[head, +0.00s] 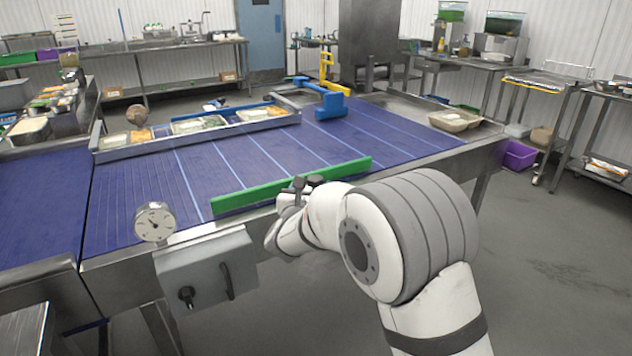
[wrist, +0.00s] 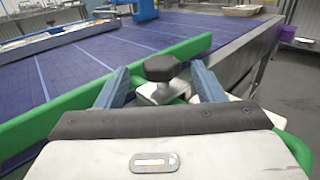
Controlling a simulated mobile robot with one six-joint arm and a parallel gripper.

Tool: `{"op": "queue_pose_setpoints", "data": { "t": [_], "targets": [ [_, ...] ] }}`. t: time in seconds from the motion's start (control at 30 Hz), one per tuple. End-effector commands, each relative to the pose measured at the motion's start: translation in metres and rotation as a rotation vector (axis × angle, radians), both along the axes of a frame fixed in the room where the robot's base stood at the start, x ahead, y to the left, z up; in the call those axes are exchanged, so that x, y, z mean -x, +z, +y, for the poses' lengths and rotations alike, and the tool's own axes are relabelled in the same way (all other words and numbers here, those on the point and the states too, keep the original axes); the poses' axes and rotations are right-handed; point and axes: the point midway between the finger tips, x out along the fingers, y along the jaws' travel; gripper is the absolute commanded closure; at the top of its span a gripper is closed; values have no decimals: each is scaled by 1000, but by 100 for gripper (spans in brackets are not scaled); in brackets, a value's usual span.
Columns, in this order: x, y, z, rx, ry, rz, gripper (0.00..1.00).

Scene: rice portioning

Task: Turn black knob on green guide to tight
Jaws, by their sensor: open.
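The green guide (head: 290,187) is a long bar along the near edge of the blue belt. In the wrist view the green guide (wrist: 185,50) runs from lower left to upper right. The black knob (wrist: 161,68) sits on a metal block on the near side of the guide. My gripper (wrist: 160,75) is open, with one blue-grey finger on each side of the knob. Gaps show between the fingers and the knob, so neither finger visibly touches it. In the head view my gripper is small and partly hidden by my own arm beside the guide.
The blue belt (head: 330,145) is mostly clear. A rail with food trays (head: 200,124) and a blue fixture (head: 331,106) stand on its far side. A grey control box (head: 207,270) and a dial gauge (head: 155,222) are at the near edge. A beige tray (head: 453,121) sits at right.

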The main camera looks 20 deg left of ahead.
Motion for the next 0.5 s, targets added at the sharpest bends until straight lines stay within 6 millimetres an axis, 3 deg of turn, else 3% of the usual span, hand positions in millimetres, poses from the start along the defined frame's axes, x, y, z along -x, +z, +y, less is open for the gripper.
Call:
{"op": "queue_pose_setpoints", "data": {
  "t": [0.2, 0.5],
  "targets": [
    [-32, 0, 3, -1, -2, 1, 38],
    [-44, 0, 4, -1, -2, 1, 38]
  ]
}}
